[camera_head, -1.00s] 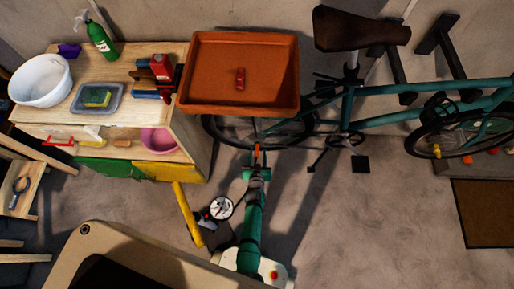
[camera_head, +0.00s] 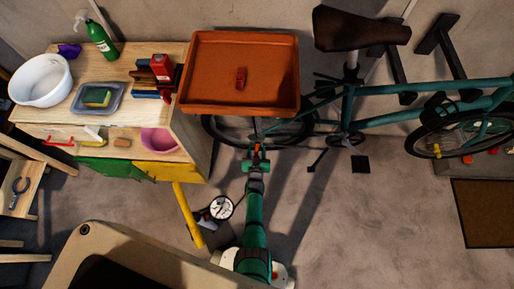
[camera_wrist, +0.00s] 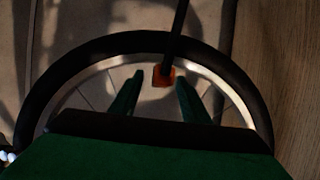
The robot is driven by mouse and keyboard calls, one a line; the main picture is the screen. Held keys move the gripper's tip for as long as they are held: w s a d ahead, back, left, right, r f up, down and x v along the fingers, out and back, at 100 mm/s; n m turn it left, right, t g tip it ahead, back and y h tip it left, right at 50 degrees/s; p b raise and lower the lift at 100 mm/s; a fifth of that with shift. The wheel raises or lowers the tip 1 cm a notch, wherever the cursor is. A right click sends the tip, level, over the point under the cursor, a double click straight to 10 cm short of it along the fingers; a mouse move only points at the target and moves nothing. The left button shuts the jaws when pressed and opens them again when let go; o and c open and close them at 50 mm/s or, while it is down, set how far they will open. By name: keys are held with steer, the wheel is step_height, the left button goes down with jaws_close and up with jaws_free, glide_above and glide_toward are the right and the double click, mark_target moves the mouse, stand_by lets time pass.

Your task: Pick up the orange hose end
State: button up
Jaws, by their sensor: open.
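The orange hose end (camera_wrist: 163,76) is a small orange block at the end of a black hose (camera_wrist: 178,30) in the wrist view. It lies between the tips of my open gripper (camera_wrist: 159,82), with gaps visible on both sides. Whether it is at fingertip depth or beyond is hard to tell. In the head view a small orange piece (camera_head: 257,149) shows at the tip of my gripper (camera_head: 256,161), in front of the bicycle wheel. My gripper is empty.
The bicycle wheel (camera_wrist: 60,66) is close behind the hose end. An orange tray (camera_head: 214,75) is above and behind my gripper. A wooden cabinet (camera_head: 203,130) stands to the left. A yellow post (camera_head: 187,213) and a round gauge (camera_head: 221,207) are beside my arm.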

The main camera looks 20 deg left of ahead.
jaws_close()
steer(key=shift+a+r, duration=0.1)
steer(key=shift+r, duration=0.1)
